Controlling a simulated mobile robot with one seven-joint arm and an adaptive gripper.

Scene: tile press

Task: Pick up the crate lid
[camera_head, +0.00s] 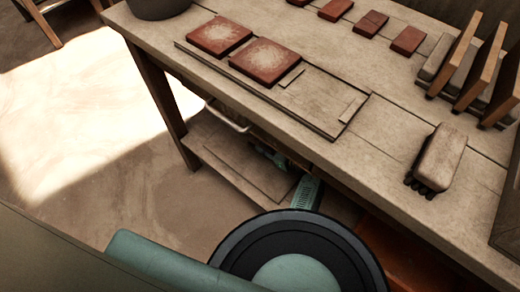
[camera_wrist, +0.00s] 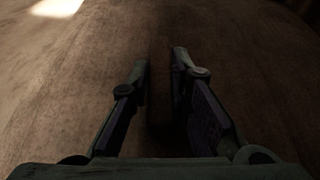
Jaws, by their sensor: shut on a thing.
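The crate lid (camera_head: 238,160) appears to be the flat, thin wooden board low beneath the table's front edge in the head view. Teal parts of my gripper (camera_head: 275,160) show at its right end, partly hidden under the tabletop. In the wrist view the two dark fingers of my gripper (camera_wrist: 161,65) stand close together, with a narrow dark strip between them. They are shut on a thin thing, which I take to be the lid. Shadow hides the contact. A brown surface fills the rest of that view.
The wooden table (camera_head: 390,135) stands above my gripper. On it are two large red tiles (camera_head: 265,62), several small red tiles, wooden racks (camera_head: 475,70) and a brush (camera_head: 440,160). A table leg (camera_head: 165,95) stands left of the lid. Sunlit floor (camera_head: 80,110) is clear at left.

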